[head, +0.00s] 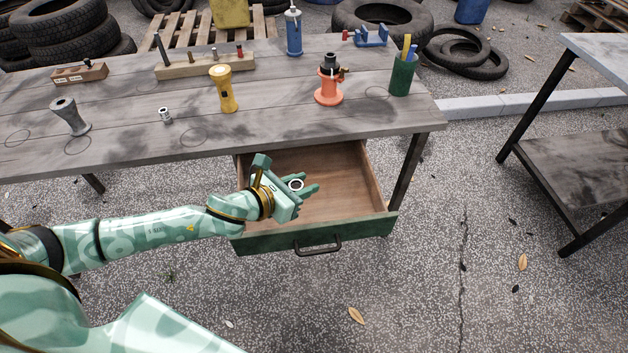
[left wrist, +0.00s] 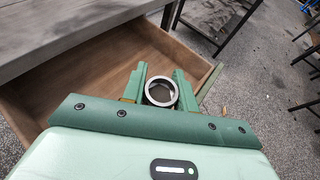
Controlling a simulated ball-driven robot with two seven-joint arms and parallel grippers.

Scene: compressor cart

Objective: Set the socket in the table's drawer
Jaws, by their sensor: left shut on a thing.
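The socket (head: 296,185) is a small silver ring-shaped piece held between the fingers of my left gripper (head: 303,189). In the left wrist view the socket (left wrist: 161,91) sits with its round opening facing the camera, between the two green fingers of the gripper (left wrist: 160,88). The gripper is over the open drawer (head: 345,190) of the table (head: 300,115). The drawer has a bare wooden inside and a green front with a dark handle; its visible floor is empty. The exact height of the socket above the drawer floor is hard to tell. My right gripper is not in view.
On the tabletop stand a second small silver piece (head: 165,115), a yellow flashlight (head: 223,88), an orange jack-like piece (head: 329,82), a green cup (head: 402,74) and a blue bottle (head: 293,30). Another table (head: 590,130) is at the right. Tyres lie behind.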

